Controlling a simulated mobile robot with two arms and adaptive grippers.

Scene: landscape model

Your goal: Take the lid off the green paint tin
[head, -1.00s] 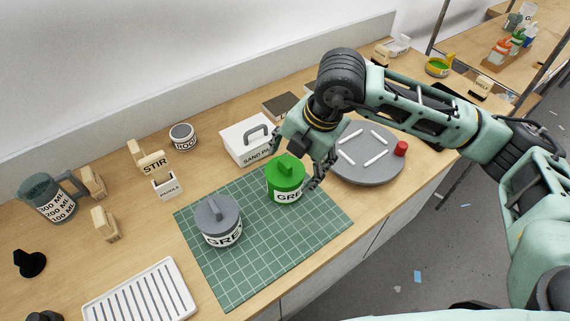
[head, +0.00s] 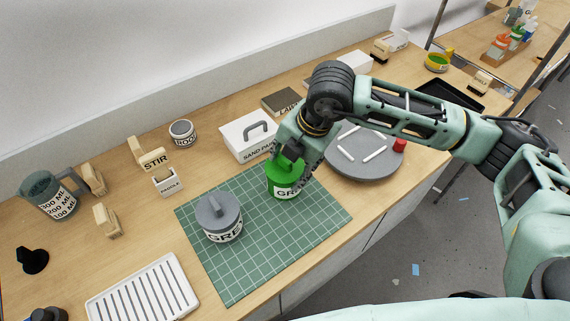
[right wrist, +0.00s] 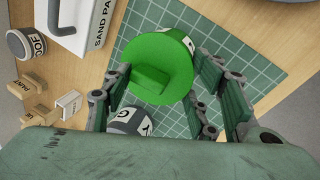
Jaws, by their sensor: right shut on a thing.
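The green paint tin (head: 287,192) stands upright on the green cutting mat (head: 244,263), with its green lid (head: 282,174) seated on top. My right gripper (head: 293,160) is over the tin from above, shut on the lid. In the right wrist view the lid (right wrist: 164,88) lies between the fingers of my right gripper (right wrist: 160,70), its raised handle (right wrist: 150,80) facing the camera. The exact contact points are hard to see. My left gripper is not in view.
A grey lidded tin (head: 219,219) stands close by on the mat. A white sandpaper box (head: 247,139) is behind, and a grey round turntable (head: 364,168) with white sticks and a red piece is to the right. A white ribbed tray (head: 143,292) lies front left.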

